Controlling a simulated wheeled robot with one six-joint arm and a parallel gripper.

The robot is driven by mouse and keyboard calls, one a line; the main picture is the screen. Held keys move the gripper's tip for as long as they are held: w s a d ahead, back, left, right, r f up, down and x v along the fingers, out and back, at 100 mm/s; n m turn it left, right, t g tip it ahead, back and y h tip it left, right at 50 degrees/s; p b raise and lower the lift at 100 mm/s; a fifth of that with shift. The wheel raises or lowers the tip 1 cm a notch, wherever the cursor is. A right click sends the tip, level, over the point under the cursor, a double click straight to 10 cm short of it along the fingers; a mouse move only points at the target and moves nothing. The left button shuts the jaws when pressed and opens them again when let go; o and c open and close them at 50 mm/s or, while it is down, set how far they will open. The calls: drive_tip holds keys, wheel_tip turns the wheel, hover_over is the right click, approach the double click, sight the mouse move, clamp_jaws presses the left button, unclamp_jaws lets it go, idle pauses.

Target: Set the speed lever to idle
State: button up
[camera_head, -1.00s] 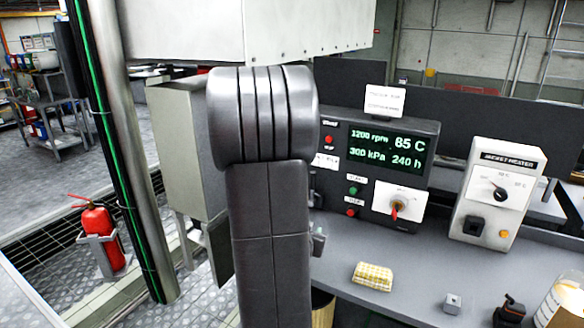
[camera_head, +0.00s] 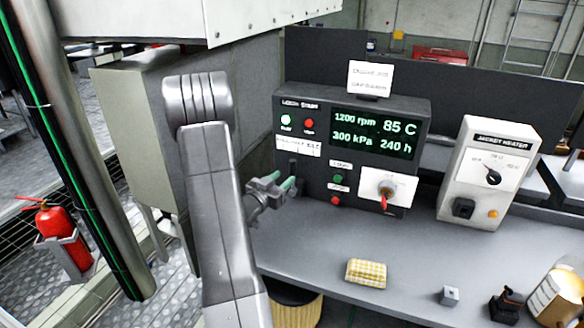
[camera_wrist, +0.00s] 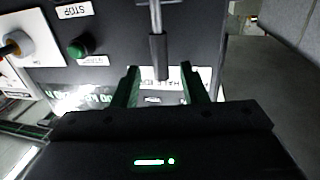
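The speed lever (camera_head: 293,169) is a dark handle on the left side of the control panel (camera_head: 325,200), below a white label strip (camera_head: 297,146). In the wrist view the lever (camera_wrist: 158,55) is a grey rod with a dark grip, lined up between my fingertips with a gap on both sides. My gripper (camera_head: 279,184) is open, with green fingers, just left of and close to the lever in the head view. It also shows in the wrist view (camera_wrist: 159,80). Part of the label behind the fingers reads HALF; the rest is partly hidden.
A jacket heater box (camera_head: 488,170) stands farther right. A yellow checked sponge (camera_head: 366,272) lies on the grey bench (camera_head: 320,245). A grey cabinet (camera_head: 150,130) stands left of my arm.

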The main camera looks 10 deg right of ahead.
sight(291, 171)
drive_tip(key=p+x, duration=0.1)
drive_tip(key=x, duration=0.5)
drive_tip(key=shift+w+d, duration=0.25)
drive_tip(key=shift+d, duration=0.05)
clamp_jaws()
